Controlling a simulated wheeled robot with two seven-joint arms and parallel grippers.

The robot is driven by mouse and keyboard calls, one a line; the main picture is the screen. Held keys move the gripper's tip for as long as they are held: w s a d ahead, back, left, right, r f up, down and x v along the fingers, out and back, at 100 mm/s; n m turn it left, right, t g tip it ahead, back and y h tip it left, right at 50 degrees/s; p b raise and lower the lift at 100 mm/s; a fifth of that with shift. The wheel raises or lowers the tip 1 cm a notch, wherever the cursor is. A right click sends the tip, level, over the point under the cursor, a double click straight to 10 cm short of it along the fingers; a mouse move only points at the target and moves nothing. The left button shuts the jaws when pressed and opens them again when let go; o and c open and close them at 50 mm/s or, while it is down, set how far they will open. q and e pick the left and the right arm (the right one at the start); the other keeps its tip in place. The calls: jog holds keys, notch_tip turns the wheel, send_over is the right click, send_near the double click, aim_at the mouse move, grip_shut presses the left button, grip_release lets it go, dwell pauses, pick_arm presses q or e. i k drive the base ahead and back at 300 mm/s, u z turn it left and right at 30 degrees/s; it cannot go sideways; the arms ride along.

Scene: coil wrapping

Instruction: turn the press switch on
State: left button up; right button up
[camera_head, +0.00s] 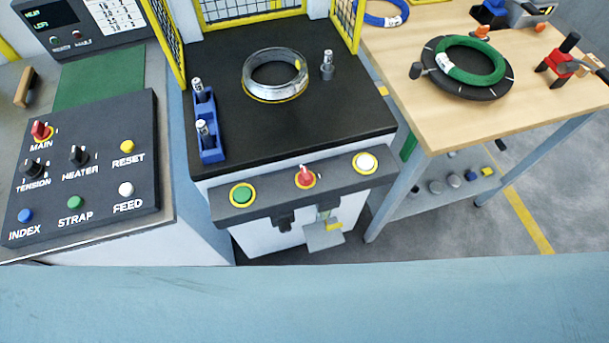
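A dark front panel (330,184) runs along the front of the black-topped machine in the middle. It carries a red rotary switch (305,176) on a yellow ring, with its handle pointing roughly upward. A green button (241,195) is to its left and a white button (366,162) to its right. No label on this panel is readable. Neither of my grippers is in view.
A slanted control box (85,165) at left has a red MAIN switch (40,131) and several labelled knobs and buttons. A metal ring (275,77) lies on the black top (300,130). A wooden table (440,125) stands at right, holding a green coil (471,62).

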aim_at(306, 178)
jog(key=z, duration=2.1)
jog(key=k, duration=1.35)
jog(key=u, duration=1.8)
jog(key=i, duration=0.5)
jog(key=u, duration=0.05)
